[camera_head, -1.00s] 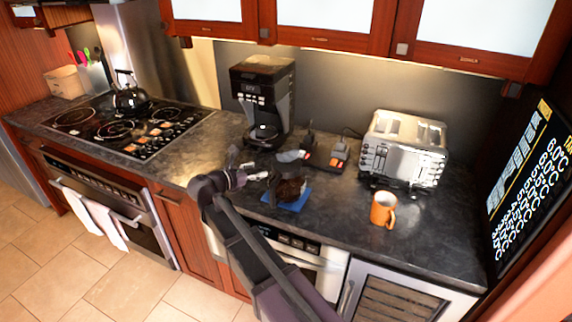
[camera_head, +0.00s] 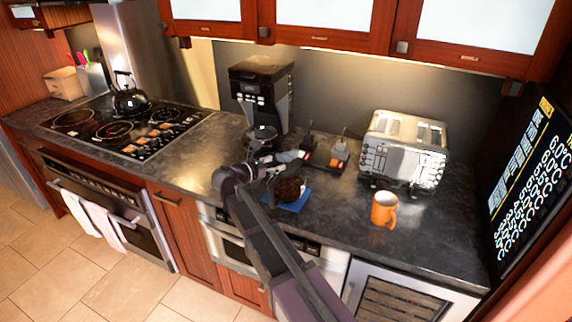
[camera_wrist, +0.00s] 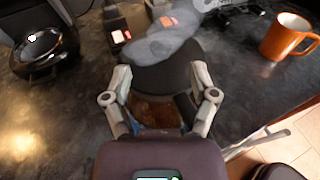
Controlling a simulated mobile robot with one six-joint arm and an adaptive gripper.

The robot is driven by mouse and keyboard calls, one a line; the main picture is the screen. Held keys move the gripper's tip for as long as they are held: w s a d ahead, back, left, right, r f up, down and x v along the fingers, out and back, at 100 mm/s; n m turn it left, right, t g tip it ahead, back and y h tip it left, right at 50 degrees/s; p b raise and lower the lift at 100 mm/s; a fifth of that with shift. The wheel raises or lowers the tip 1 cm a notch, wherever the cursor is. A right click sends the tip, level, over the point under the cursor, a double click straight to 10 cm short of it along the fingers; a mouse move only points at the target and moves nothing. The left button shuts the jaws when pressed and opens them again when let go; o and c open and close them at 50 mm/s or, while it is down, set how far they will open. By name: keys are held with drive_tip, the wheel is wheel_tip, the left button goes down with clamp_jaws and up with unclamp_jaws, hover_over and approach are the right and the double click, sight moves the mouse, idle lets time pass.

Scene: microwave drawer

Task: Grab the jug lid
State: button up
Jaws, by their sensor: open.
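My gripper (camera_wrist: 160,70) is open, its fingers apart. In the head view my gripper (camera_head: 268,168) is low over the counter, beside a brown rounded thing (camera_head: 289,189) on a blue mat (camera_head: 296,207). In the wrist view a dark rounded piece (camera_wrist: 158,80) shows between and just beyond the fingertips, with a grey-blue oblong piece (camera_wrist: 160,44) beyond it. I cannot tell for sure whether either is the jug lid, or whether the fingers touch them. A glossy black jug (camera_wrist: 45,52) stands to the left, at the coffee maker (camera_head: 263,90).
An orange mug (camera_head: 384,208) stands to the right, below a silver toaster (camera_head: 402,150). Small black-and-orange items (camera_head: 338,158) lie behind my gripper. A kettle (camera_head: 129,98) stands on the stove at the left.

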sight(284, 160)
drive_tip(key=shift+b+x, duration=0.45)
drive_tip(key=shift+x, duration=2.15)
drive_tip(key=shift+r, duration=0.1)
clamp_jaws()
